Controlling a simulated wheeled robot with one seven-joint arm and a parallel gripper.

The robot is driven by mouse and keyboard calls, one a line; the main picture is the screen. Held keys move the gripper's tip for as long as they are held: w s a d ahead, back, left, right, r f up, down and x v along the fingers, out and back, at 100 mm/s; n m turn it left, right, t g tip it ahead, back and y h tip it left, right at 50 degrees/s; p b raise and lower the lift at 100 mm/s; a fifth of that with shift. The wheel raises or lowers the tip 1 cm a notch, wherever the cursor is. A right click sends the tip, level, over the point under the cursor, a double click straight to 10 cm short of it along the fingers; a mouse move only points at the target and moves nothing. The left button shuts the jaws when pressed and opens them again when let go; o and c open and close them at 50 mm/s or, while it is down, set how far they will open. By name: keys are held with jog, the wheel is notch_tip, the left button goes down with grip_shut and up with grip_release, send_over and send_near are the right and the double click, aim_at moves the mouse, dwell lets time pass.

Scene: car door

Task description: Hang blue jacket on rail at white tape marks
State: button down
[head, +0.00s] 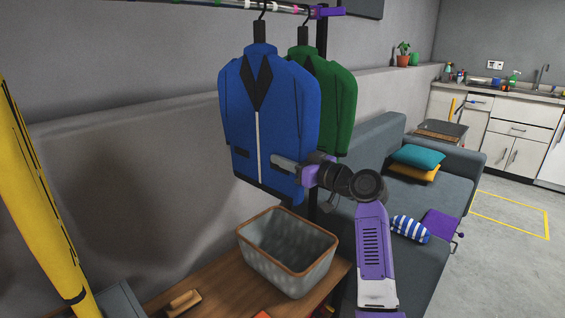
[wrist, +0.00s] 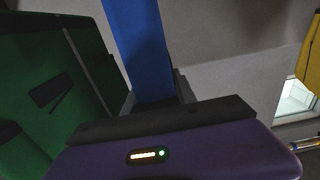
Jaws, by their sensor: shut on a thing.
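The blue jacket (head: 240,122) hangs upright from a black hanger (head: 260,30) near the right end of the rail (head: 233,5). Its hook meets the rail in the head view, but I cannot tell whether it rests on it. My gripper (head: 285,163) is shut on the blue jacket at its lower right side. In the wrist view a strip of the blue jacket (wrist: 142,45) runs down between the jaws. Small coloured and white bands show on the rail; the top edge cuts off part of it, so I cannot single out the white tape marks.
A green jacket (head: 338,105) hangs just behind and right of the blue one. A grey basket (head: 285,262) stands on a wooden bench (head: 215,285) below. A yellow pillar-like thing (head: 35,190) is at the left. A grey sofa (head: 440,185) with cushions is at the right.

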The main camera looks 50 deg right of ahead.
jog(key=shift+f+b, duration=0.2)
jog(key=shift+b, duration=0.15)
dwell(0.3)
jog(key=c, duration=0.9)
grip_release()
jog(key=shift+f, duration=0.15)
jog(key=shift+s, duration=0.15)
jog(key=s, duration=0.7)
jog(key=shift+s, duration=0.3)
